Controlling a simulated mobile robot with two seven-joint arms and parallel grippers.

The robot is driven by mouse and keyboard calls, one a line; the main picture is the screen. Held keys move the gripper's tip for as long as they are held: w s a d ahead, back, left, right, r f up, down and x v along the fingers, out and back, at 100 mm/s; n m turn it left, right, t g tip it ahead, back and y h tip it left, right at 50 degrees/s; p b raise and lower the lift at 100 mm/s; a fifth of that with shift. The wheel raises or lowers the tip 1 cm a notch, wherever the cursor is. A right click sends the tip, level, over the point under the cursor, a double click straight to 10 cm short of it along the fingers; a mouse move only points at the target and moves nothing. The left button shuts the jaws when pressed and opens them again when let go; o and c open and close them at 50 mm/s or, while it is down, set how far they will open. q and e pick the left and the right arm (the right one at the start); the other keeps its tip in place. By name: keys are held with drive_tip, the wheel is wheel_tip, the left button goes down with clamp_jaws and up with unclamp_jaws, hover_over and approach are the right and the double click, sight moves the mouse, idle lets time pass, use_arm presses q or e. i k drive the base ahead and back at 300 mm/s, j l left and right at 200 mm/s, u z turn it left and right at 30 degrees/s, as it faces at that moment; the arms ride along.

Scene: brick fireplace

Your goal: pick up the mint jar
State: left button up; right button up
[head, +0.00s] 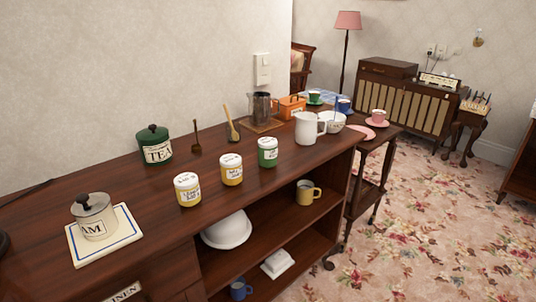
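Three small jars with white lids stand in a slanting row on the dark wooden sideboard (130,190). The green jar (267,152) is at the right end of the row. Two yellow jars, one in the middle (231,170) and one on the left (187,190), stand beside it. Their labels are too small to read surely, so I cannot confirm which is mint; the green one is the likeliest by colour. All three are upright and unobstructed. Neither of my grippers is in view.
Behind the row stand a green TEA canister (155,145), a wooden spoon (232,124) and a glass pot (261,108). A white jug (308,127) stands right of the green jar. A grey-lidded canister (95,216) sits on a white tile at front left. Open shelves lie below.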

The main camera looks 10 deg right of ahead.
sight(267, 146)
drive_tip(key=i+l+u, duration=0.1)
drive_tip(key=l, duration=0.35)
drive_tip(key=i+l+u, duration=0.1)
drive_tip(key=l, duration=0.3)
drive_tip(key=i+l, duration=0.15)
drive_tip(key=l, duration=0.3)
drive_tip(key=u, duration=0.05)
